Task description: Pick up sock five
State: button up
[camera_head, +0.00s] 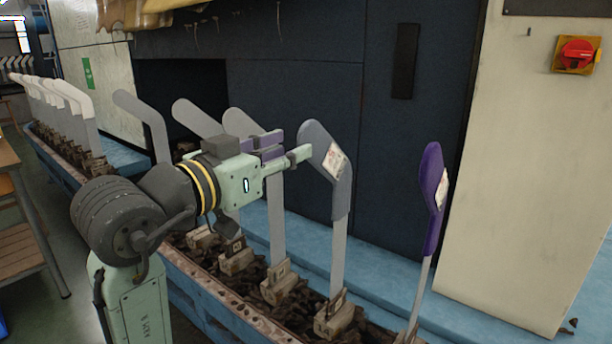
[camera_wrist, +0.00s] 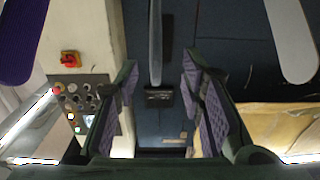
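A grey sock (camera_head: 325,165) with a pale label is on an upright form right of my gripper (camera_head: 291,146) in the head view. In the wrist view a narrow grey shape (camera_wrist: 155,42), likely this sock edge-on, stands in line with the gap of my gripper (camera_wrist: 158,70). My gripper is open, with purple pads, and nothing is clasped. Its fingertips are close to the grey sock; I cannot tell whether they touch. A purple sock (camera_head: 432,195) with a label is on the rightmost form; it also shows in the wrist view (camera_wrist: 20,38).
Bare grey forms (camera_head: 147,125) stand left of and behind my gripper, and one shows in the wrist view (camera_wrist: 291,38). Pale covered forms (camera_head: 60,98) line the far left. The rail (camera_head: 218,300) holds the form bases. A dark machine panel (camera_head: 310,95) is behind.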

aim_at(330, 138)
jog(key=p+x, duration=0.1)
jog(key=x, duration=0.4)
jog(key=shift+s+d+f, duration=0.15)
jog(key=shift+s+d, duration=0.05)
jog(key=shift+f+p+x, duration=0.15)
jog(key=shift+p+x, duration=0.25)
jog(key=shift+x, duration=1.05)
jog(key=shift+f+p+x, duration=0.1)
jog(key=shift+p+x, duration=0.25)
jog(key=shift+x, duration=1.1)
jog(key=shift+c, duration=0.3)
grip_shut()
